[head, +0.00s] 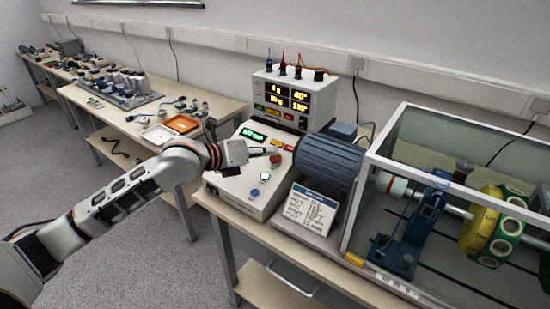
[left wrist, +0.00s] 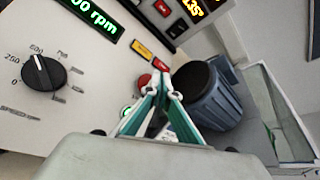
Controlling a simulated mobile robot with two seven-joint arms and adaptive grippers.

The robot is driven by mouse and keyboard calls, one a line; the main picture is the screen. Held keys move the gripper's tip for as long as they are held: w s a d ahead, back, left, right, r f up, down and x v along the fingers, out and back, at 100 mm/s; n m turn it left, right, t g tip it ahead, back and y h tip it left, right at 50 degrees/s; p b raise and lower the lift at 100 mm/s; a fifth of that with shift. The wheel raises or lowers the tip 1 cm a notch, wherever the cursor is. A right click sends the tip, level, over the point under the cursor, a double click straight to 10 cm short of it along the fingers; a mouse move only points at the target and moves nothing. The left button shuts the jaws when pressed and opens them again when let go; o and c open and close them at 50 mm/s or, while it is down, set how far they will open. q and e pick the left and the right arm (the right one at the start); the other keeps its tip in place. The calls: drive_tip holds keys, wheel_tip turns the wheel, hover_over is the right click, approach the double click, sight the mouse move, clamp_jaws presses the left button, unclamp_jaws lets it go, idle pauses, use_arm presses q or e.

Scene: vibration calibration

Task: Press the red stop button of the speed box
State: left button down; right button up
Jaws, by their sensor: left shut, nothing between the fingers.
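The speed box (head: 236,188) is a pale sloped console with a green display (head: 253,135). Its red stop button (head: 276,159) shows just beside the fingertips in the head view, and in the left wrist view (left wrist: 145,81) it lies just left of the fingers, partly covered by them. My left gripper (head: 271,151) is shut and empty, above the console. Its fingertips also show in the left wrist view (left wrist: 163,93). I cannot tell whether they touch the button. A green-lit button (head: 265,176) sits nearer the front. My right gripper is not in view.
A meter unit (head: 292,97) with yellow displays stands behind the speed box. A blue-grey motor (head: 328,160) and a clear-walled rig (head: 450,210) are to the right. A black dial (left wrist: 43,73) and yellow and red labels (left wrist: 150,55) are on the panel.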

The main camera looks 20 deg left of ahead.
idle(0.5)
use_arm(q)
drive_tip(key=shift+f, duration=0.2)
drive_tip(key=shift+w+f, duration=0.2)
drive_tip(key=shift+w+d+f+b, duration=0.1)
drive_tip(key=shift+w+f+b, duration=0.05)
drive_tip(key=shift+f+b, duration=0.25)
idle(1.1)
drive_tip(key=shift+r, duration=0.1)
drive_tip(key=shift+s+r+p, duration=0.35)
drive_tip(key=shift+r+p, duration=0.3)
drive_tip(key=shift+p, duration=0.15)
